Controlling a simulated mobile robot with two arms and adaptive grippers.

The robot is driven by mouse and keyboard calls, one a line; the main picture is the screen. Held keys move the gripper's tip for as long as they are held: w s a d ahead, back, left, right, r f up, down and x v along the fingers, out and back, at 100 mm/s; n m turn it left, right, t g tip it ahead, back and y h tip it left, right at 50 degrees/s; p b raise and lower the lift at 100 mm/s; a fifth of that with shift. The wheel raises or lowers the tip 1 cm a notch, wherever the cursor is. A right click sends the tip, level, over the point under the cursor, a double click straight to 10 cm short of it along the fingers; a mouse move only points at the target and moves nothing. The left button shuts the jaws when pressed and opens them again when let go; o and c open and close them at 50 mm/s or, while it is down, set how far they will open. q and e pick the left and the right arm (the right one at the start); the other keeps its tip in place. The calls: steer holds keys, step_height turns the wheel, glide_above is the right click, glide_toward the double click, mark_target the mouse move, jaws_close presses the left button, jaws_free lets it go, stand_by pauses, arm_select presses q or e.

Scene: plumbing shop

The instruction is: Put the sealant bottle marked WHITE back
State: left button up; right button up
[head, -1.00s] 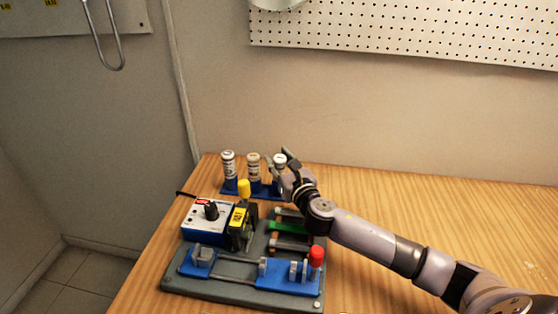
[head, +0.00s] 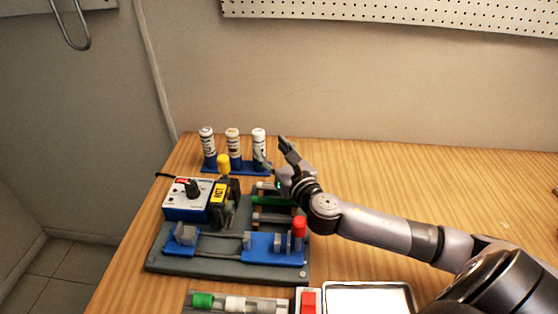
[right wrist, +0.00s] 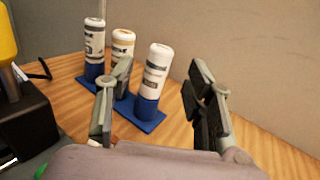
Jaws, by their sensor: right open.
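Three sealant bottles stand upright in a blue rack (head: 235,169) at the table's back left: a left one (head: 208,147), a middle one with a tan top (head: 233,147) and a right one with a white top (head: 259,142). The right bottle also shows in the right wrist view (right wrist: 156,70), seated in its blue holder. The labels are too small to read, so I cannot tell which is marked WHITE. My right gripper (head: 275,154) is open and empty, just right of the right bottle. In the wrist view its fingers (right wrist: 162,76) are spread, with that bottle beyond them. My left gripper is out of view.
A grey fixture board (head: 210,266) with a blue-and-white control box (head: 186,199), a yellow-topped tool (head: 223,165) and a red knob (head: 299,226) stands in front of the rack. A white tray (head: 368,286) lies at the front. The table's back right is clear.

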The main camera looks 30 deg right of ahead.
steer(key=s, duration=0.3)
steer(key=shift+s+a+f, duration=0.1)
steer(key=shift+s, duration=0.35)
